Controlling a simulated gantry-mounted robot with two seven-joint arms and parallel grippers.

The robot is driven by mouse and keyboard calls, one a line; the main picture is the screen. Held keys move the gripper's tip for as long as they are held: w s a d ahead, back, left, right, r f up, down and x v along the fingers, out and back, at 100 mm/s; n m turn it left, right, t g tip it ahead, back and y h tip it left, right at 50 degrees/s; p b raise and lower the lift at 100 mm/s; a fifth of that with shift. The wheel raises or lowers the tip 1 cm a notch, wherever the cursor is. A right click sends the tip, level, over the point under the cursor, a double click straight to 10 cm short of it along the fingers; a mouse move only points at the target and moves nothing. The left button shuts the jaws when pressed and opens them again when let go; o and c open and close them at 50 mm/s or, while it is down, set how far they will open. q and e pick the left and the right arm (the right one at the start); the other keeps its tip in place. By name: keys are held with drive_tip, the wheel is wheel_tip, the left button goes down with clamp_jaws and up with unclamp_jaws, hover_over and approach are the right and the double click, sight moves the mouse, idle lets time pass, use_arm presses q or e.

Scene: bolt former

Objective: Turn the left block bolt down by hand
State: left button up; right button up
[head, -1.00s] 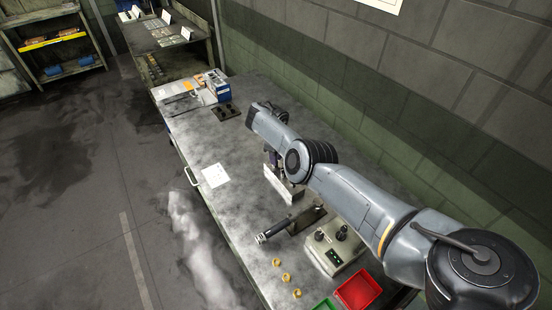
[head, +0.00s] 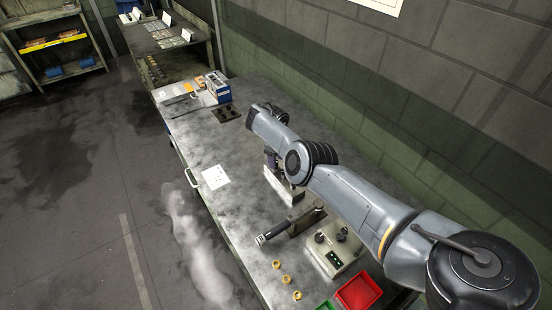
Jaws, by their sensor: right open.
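A pale metal block (head: 281,188) stands on the workbench in the middle of the head view, partly hidden by my right arm. Its bolts cannot be made out. My right arm comes in from the right and bends over the block. My right gripper (head: 271,162) points down at the block's far end. It is small, dark and mostly hidden under the arm, and its jaws are open. Whether a bolt lies between its fingers cannot be seen. My left gripper is not in view.
On the workbench (head: 232,215), a black-handled tool (head: 285,227) lies near a control box (head: 336,247) with knobs. Three brass rings (head: 286,279), a red bin (head: 358,292) and a green bin (head: 325,305) are in front. A paper sheet (head: 214,177) and a dark tray (head: 226,113) lie farther back.

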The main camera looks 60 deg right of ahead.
wheel_tip(320, 180, up, 11)
drive_tip(key=p, duration=0.5)
drive_tip(key=shift+f, duration=0.15)
